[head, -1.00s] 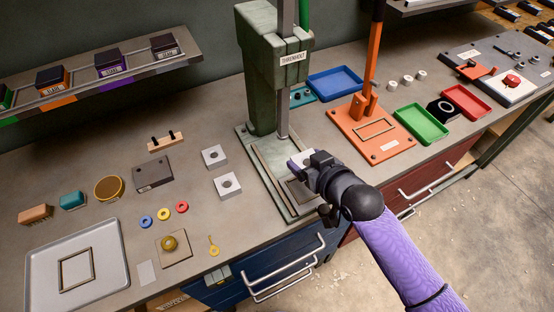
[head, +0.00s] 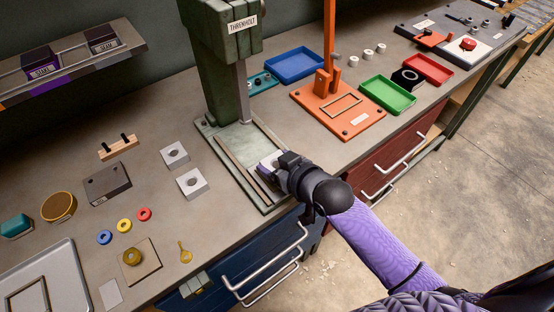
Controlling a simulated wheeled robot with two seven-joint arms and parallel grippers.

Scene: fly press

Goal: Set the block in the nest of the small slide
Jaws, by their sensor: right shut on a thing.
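The green press (head: 215,80) stands at the back of the bench. Its base plate carries a small slide with pale rails (head: 236,168). My right gripper (head: 272,162) is over the front part of the slide, shut on a small pale block (head: 266,160). The gripper and wrist hide most of the block and the nest beneath, so I cannot tell whether the block touches the slide or sits in the nest. My left gripper is out of view.
Two pale square blocks with holes (head: 192,182) (head: 175,155) lie left of the press. An orange hand press (head: 340,112), a blue tray (head: 295,65) and a green tray (head: 387,95) stand to the right. Coloured rings (head: 124,226) lie at front left.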

